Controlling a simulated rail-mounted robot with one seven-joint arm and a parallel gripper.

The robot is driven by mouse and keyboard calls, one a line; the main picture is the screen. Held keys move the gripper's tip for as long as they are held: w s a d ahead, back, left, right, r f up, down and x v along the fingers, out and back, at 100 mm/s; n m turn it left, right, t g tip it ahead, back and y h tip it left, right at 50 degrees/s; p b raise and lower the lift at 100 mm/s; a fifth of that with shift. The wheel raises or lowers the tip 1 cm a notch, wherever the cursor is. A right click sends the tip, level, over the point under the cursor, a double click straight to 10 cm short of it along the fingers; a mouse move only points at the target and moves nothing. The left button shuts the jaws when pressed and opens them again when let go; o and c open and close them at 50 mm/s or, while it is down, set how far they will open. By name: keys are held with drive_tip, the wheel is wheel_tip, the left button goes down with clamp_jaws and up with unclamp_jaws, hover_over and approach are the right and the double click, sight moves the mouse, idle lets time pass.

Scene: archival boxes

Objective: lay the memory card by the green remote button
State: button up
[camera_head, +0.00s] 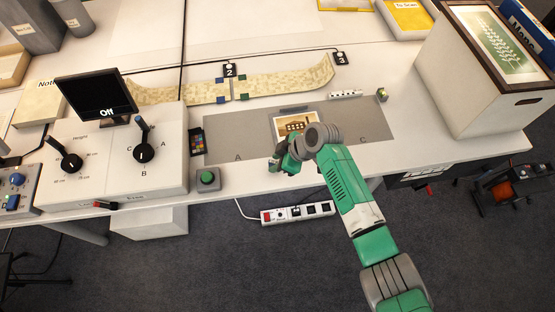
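The green remote button (207,177) sits on a small grey box at the front edge of the white table, left of my gripper. My gripper (274,167) is over the front edge of the grey mat, just below a picture card (294,126). Its fingers are small and partly covered by my wrist, so I cannot tell whether they are open or hold anything. I cannot make out the memory card for certain in this view.
A console with dials (110,160) and a black "Off" screen (96,96) fills the left. A colour chart (196,142) lies beside the grey mat (232,141). A large box (470,85) stands at right. Bare white tabletop shows around the button box.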

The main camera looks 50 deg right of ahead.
drive_tip(key=p+v, duration=0.3)
drive_tip(key=v, duration=0.9)
drive_tip(key=shift+r, duration=0.15)
drive_tip(key=w+a+r+t+h, duration=0.1)
drive_tip(key=w+a+r+t, duration=0.2)
drive_tip(key=w+a+r, duration=0.45)
drive_tip(key=w+a+r+t+h, duration=0.2)
drive_tip(key=w+a+r, duration=0.3)
drive_tip(key=w+r, duration=0.5)
drive_tip(key=s+a+r+m+t, duration=0.1)
drive_tip(key=a+r+t, duration=0.2)
drive_tip(key=a+r, duration=0.45)
drive_tip(key=s+a+r+m+t, duration=0.1)
drive_tip(key=a+r+t, duration=0.25)
drive_tip(key=r, duration=0.75)
drive_tip(key=s+a+r+m+t, duration=0.1)
drive_tip(key=s+a+r+t, duration=0.1)
drive_tip(key=s+r, duration=0.3)
drive_tip(key=s+a+r+m+t, duration=0.1)
drive_tip(key=s+a+r+t, duration=0.2)
drive_tip(key=r, duration=0.6)
drive_tip(key=s+a+r+m+t, duration=0.2)
drive_tip(key=s+a+r, duration=0.4)
drive_tip(key=s+r, duration=0.1)
drive_tip(key=shift+t, duration=0.35)
